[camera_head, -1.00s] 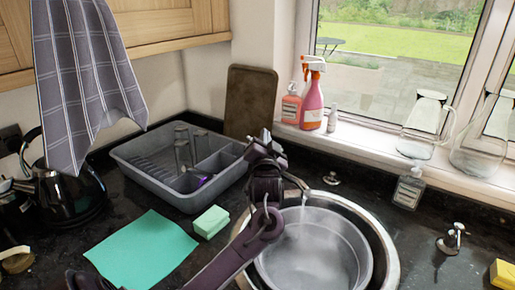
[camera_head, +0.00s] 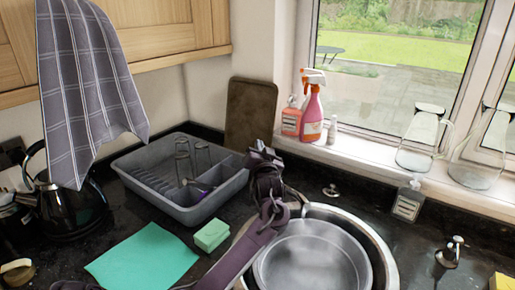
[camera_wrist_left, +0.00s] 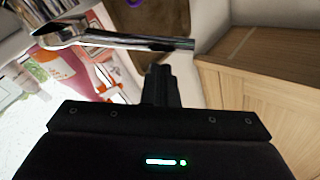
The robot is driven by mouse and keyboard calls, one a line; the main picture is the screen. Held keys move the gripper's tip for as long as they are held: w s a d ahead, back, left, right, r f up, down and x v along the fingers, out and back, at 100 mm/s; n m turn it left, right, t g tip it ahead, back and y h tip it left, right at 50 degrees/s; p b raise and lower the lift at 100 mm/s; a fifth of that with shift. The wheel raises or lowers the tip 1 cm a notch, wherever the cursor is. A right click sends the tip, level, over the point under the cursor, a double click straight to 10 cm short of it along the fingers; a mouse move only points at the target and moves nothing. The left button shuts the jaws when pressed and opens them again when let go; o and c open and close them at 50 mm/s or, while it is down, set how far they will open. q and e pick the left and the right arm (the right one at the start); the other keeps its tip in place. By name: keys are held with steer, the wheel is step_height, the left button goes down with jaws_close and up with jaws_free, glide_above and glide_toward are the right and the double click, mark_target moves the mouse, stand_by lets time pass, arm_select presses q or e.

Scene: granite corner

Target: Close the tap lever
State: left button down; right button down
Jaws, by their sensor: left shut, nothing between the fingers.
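The chrome tap shows in the left wrist view (camera_wrist_left: 110,40) as a shiny bar with a rounded end, running across the top. I cannot tell which part is the lever. In the head view the tap is mostly hidden behind my left arm and gripper. My left gripper (camera_head: 262,152) is at the back left of the sink, shut and empty. Its fingers (camera_wrist_left: 160,85) point toward the chrome bar in the wrist view; I cannot tell whether they touch it. No water stream shows over the grey basin (camera_head: 313,262) in the sink. My right gripper is out of view.
A grey dish rack (camera_head: 165,200) with glasses stands at the left, a brown board (camera_head: 250,115) behind it. A green sponge (camera_head: 211,234) and green cloth (camera_head: 143,258) lie in front. Spray bottles (camera_head: 312,112) and glass jugs (camera_head: 422,140) stand on the sill. A soap dispenser (camera_head: 450,252) is at the right.

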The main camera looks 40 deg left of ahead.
arm_select(q)
steer(key=shift+s+a+f, duration=0.1)
steer(key=shift+s+f, duration=0.35)
steer(key=shift+f, duration=0.15)
steer(key=f+n+b, duration=0.1)
steer(key=n, duration=0.1)
steer(key=s+a+f+n+b, duration=0.1)
steer(key=b, duration=0.1)
steer(key=shift+s+f+n+y, duration=0.15)
steer(key=shift+f+n+y, duration=0.15)
steer(key=shift+n, duration=0.1)
